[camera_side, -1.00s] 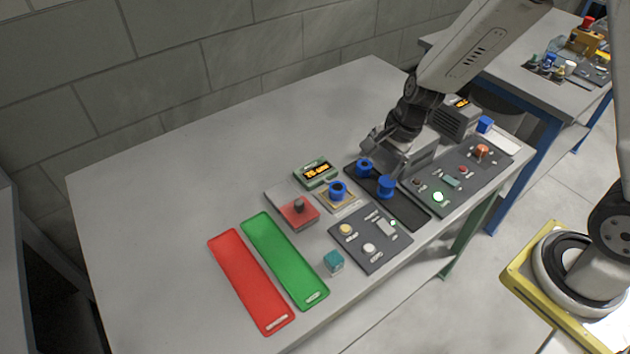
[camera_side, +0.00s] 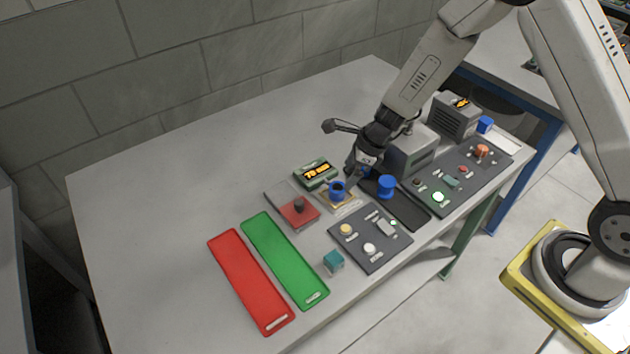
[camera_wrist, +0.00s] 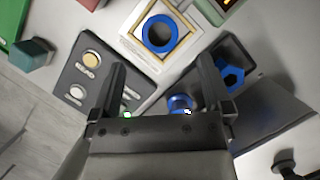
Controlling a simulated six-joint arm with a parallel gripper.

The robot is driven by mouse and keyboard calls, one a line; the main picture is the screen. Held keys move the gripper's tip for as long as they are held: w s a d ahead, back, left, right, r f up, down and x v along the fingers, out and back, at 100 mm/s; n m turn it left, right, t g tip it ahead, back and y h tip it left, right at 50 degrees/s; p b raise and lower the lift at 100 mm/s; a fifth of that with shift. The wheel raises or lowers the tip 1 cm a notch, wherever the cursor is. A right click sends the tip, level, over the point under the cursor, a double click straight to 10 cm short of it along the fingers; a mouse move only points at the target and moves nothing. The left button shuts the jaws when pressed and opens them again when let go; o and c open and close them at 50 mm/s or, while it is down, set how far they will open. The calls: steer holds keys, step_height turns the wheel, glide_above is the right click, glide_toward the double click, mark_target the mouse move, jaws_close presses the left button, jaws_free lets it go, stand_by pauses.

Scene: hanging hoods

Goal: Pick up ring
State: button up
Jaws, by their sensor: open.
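A blue ring (camera_wrist: 160,33) with a round hole sits on a pale framed plate (camera_wrist: 130,43); it also shows in the side view (camera_side: 337,188). A second blue ring with an angular hole (camera_wrist: 232,77) and a taller blue piece (camera_wrist: 180,103) sit in the dark tray (camera_side: 408,210). The taller one shows at the tray's middle in the side view (camera_side: 386,186). My gripper (camera_wrist: 162,66) is open and empty. Its fingers point toward the plated ring, with the ring beyond their tips. In the side view my gripper (camera_side: 351,181) is low, just behind and right of this ring.
A small display box (camera_side: 316,173) stands close behind the plate. A red block with a dark knob (camera_side: 299,209) lies left, and a button panel (camera_side: 370,240) in front. A grey machine (camera_side: 411,152) stands right. Green (camera_side: 284,262) and red (camera_side: 250,283) trays lie left.

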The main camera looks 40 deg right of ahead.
mark_target(339, 186)
steer(key=shift+w+a+f, duration=0.15)
steer(key=shift+f, duration=0.5)
steer(key=shift+f, duration=0.1)
steer(key=shift+x, duration=2.5)
jaws_close()
steer(key=shift+r, duration=0.2)
